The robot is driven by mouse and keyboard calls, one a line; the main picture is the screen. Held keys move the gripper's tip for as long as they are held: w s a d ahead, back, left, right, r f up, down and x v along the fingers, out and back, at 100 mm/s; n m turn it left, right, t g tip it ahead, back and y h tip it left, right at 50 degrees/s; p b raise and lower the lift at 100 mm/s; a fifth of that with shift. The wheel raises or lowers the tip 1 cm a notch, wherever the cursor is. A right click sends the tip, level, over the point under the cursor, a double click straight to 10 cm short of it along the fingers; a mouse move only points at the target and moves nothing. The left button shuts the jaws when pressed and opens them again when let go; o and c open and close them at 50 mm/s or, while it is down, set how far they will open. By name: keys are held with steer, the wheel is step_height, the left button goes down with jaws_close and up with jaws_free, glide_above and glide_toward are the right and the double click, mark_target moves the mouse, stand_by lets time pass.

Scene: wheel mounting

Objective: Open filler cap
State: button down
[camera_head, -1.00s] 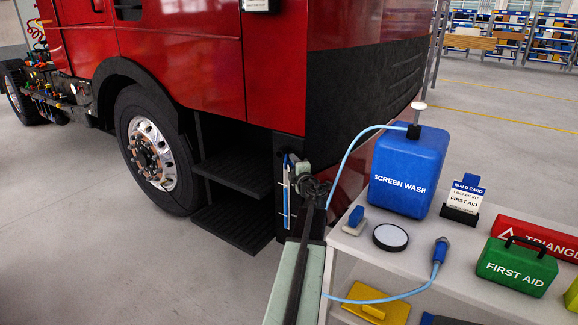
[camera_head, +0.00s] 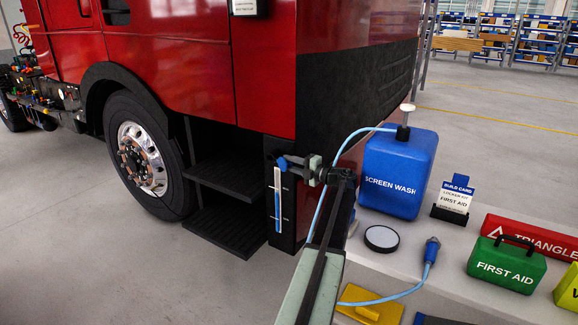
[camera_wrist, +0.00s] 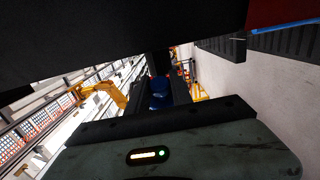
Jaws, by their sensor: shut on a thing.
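The blue filler cap (camera_head: 282,163) is at the top of the black corner panel of the red truck, above an upright gauge with a blue strip (camera_head: 277,205). My gripper (camera_head: 291,161) reaches it from the right, and its jaws are shut on the cap. In the wrist view the blue cap (camera_wrist: 159,92) shows between the dark jaws. The filler neck is mostly hidden, and I cannot tell whether the cap is seated on it or how far it is turned.
A blue screen wash container (camera_head: 398,178) with a pale hose stands on the white table (camera_head: 400,268) at right. A black-rimmed disc (camera_head: 381,239), a blue hose connector (camera_head: 431,250) and a green first aid box (camera_head: 507,266) lie nearby. Black steps (camera_head: 225,180) are left of the panel.

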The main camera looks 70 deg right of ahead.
steer(key=shift+w, duration=0.15)
steer(key=c, duration=1.2)
jaws_free()
steer(key=shift+o, duration=0.2)
steer(key=shift+r, duration=0.15)
step_height(320, 180, up, 4)
steer(key=p, duration=0.5)
steer(key=shift+w+d+r, duration=0.1)
steer(key=shift+r, duration=0.15)
steer(key=shift+o, duration=0.6)
steer(key=a, duration=0.2)
steer(key=a+f+b, duration=0.1)
steer(key=shift+s+f, duration=0.1)
steer(key=shift+s, duration=0.3)
steer(key=s+a, duration=0.1)
steer(key=a, duration=0.3)
steer(key=s+a+r, duration=0.1)
steer(key=a, duration=0.3)
steer(key=s+a+p, duration=0.1)
steer(key=s+a, duration=0.1)
steer(key=a, duration=0.2)
steer(key=shift+s+a+r, duration=0.1)
steer(key=shift+a+r, duration=0.1)
steer(key=shift+a, duration=0.1)
steer(key=shift+c, duration=0.6)
